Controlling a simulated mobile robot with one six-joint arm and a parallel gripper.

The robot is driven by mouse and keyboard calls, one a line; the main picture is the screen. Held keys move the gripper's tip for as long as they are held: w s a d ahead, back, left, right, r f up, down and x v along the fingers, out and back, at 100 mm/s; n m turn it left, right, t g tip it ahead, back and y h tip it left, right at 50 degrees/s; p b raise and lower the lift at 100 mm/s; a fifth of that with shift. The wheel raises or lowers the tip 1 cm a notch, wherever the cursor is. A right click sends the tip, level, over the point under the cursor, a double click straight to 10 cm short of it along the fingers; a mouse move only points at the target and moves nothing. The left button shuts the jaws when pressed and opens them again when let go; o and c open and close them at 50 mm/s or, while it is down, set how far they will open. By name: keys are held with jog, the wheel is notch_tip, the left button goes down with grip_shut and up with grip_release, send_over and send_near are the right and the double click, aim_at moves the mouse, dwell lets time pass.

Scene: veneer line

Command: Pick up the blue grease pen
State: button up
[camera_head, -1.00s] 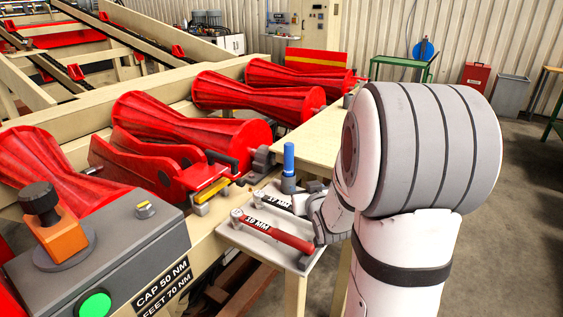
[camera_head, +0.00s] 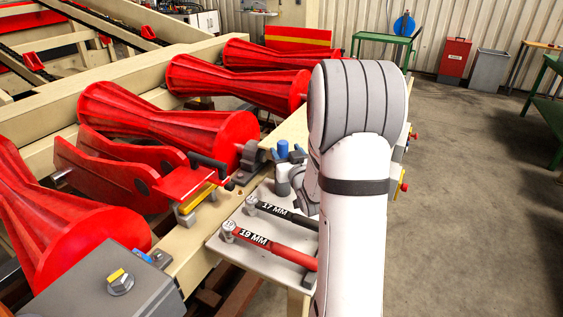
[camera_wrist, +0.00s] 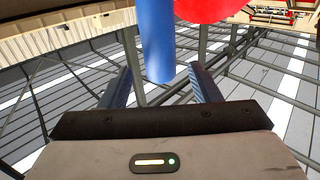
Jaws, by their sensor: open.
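The blue grease pen (camera_head: 283,149) stands upright at the far end of the small grey tray (camera_head: 225,246); its lower part is hidden by my gripper in the head view. In the wrist view the blue cylinder (camera_wrist: 157,38) comes down from the top edge between my two fingers, with a gap visible on both sides. In the head view my gripper (camera_head: 291,168) is right at the pen, mostly covered by my wrist.
A black-handled 17 MM wrench (camera_head: 283,211) and a red-handled 19 MM wrench (camera_head: 275,246) lie on the tray beside my arm. Red rollers (camera_head: 160,118) and a red clamp bracket (camera_head: 190,182) stand to the left. A grey control box (camera_head: 110,285) is at the lower left. Open floor lies right.

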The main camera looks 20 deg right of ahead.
aim_at(285, 149)
jog(key=w, duration=0.2)
jog(key=w+p, duration=0.1)
jog(key=shift+w+d+r, duration=0.1)
jog(key=shift+w+d, duration=0.1)
jog(key=shift+w, duration=0.2)
jog(key=shift+c, duration=0.6)
grip_shut()
